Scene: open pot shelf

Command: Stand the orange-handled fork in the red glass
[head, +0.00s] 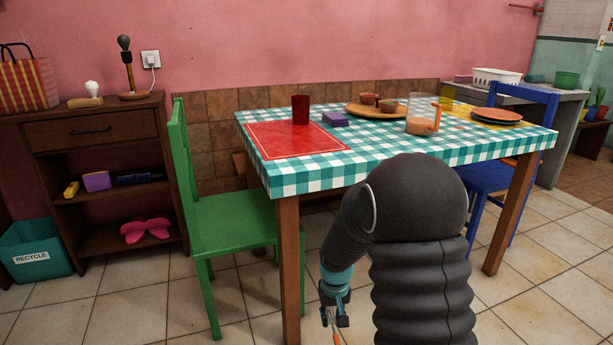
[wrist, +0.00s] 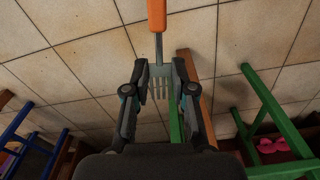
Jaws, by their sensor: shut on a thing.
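The orange-handled fork (wrist: 157,40) is held in my gripper (wrist: 160,75), with its metal head between the two fingers and its orange handle pointing away. In the head view my gripper (head: 334,305) hangs low in front of the table, and a bit of the orange handle (head: 337,338) shows at the bottom edge. The red glass (head: 300,110) stands upright on the red placemat (head: 270,142), near the table's back left. My gripper is well below and apart from the glass. The inside of the glass cannot be seen.
The checked table (head: 380,160) also bears a wooden plate with cups (head: 352,109), a purple block (head: 335,118), a clear glass (head: 417,102) and an orange bowl (head: 420,126). A green chair (head: 235,215) stands at its left, a blue chair (head: 485,180) at its right.

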